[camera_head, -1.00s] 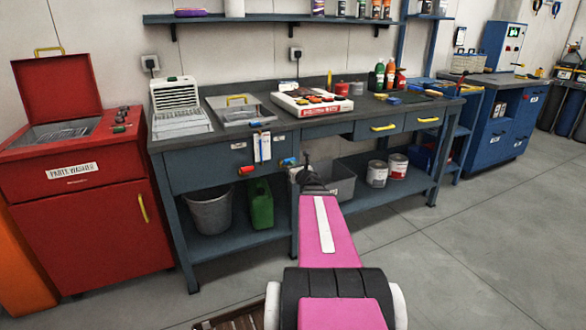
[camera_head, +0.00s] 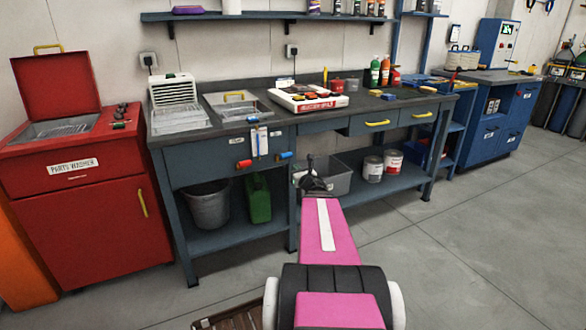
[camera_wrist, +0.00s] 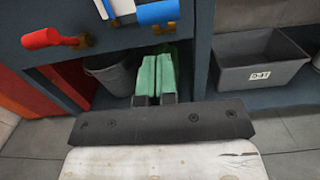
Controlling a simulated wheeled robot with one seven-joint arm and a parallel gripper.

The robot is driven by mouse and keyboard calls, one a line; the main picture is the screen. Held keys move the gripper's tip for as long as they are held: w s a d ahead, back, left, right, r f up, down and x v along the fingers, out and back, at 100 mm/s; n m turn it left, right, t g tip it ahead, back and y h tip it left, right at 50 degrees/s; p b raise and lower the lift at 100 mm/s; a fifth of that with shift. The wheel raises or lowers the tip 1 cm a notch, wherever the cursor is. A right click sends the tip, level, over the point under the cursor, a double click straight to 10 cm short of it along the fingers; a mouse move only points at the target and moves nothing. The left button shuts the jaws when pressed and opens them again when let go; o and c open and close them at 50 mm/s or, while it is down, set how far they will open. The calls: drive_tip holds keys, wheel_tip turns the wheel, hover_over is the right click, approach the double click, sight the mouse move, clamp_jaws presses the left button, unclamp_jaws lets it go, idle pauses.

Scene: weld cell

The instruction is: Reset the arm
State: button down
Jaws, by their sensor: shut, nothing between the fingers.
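My arm extends forward from the bottom of the head view, with a pink link ending in a dark wrist. My gripper (camera_head: 311,160) is at its far end, in front of the workbench's open lower part, and looks small there. A green can (camera_head: 258,198) stands on the bench's lower shelf; green also shows directly beyond the fingers in the wrist view. No contact between gripper and bench is visible.
The blue-grey workbench (camera_head: 218,158) spans the middle, with red and blue handles on its front. A grey bucket (camera_head: 207,207), grey bin (camera_head: 337,183) and paint cans (camera_head: 372,170) sit below. A red parts washer (camera_head: 85,220) stands left. Floor at right is clear.

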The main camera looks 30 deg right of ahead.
drive_tip(key=s+r, duration=0.1)
drive_tip(key=s, duration=0.6)
drive_tip(key=w+a+f+m+g+h, duration=0.2)
drive_tip(key=a+f+m+g+h, duration=0.5)
drive_tip(key=m, duration=1.5)
drive_tip(key=s+a+f+m+g+y, duration=0.2)
drive_tip(key=s+a+f+m+g, duration=0.1)
drive_tip(key=a, duration=0.4)
drive_tip(key=s+a+f+m+g+y, duration=0.2)
drive_tip(key=s+a+f+m+g, duration=0.1)
drive_tip(key=a+m, duration=0.3)
drive_tip(key=s+a+f+m+g+y, duration=0.3)
drive_tip(key=s+a+m+g, duration=0.2)
drive_tip(key=a, duration=0.3)
drive_tip(key=shift+a+f+g, duration=0.3)
drive_tip(key=shift+a+f, duration=0.05)
